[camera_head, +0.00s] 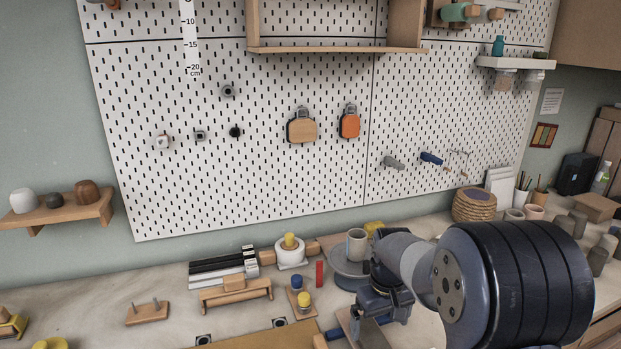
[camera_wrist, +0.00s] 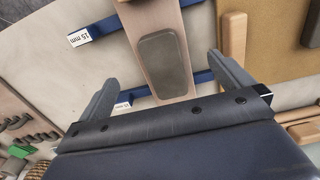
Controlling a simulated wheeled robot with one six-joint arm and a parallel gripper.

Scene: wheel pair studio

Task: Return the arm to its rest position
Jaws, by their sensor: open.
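My arm (camera_head: 452,275) reaches over the right part of the bench in the head view. My gripper (camera_head: 378,305) points down at its end, low over the bench near a grey round stand (camera_head: 350,283). In the wrist view my gripper (camera_wrist: 160,72) is open, with its two dark fingers spread apart. A wooden bar with a grey pad (camera_wrist: 165,65) shows between the fingers, and I see no finger touching it. Blue bars with "15 mm" labels (camera_wrist: 84,38) lie beside it. The height of the fingers above these is hard to tell.
A grey mug (camera_head: 356,245) stands just behind the gripper. A white roll (camera_head: 290,252), a red cylinder (camera_head: 319,273) and small yellow-topped pieces (camera_head: 304,300) are to its left. A pegboard (camera_head: 300,190) rises behind the bench.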

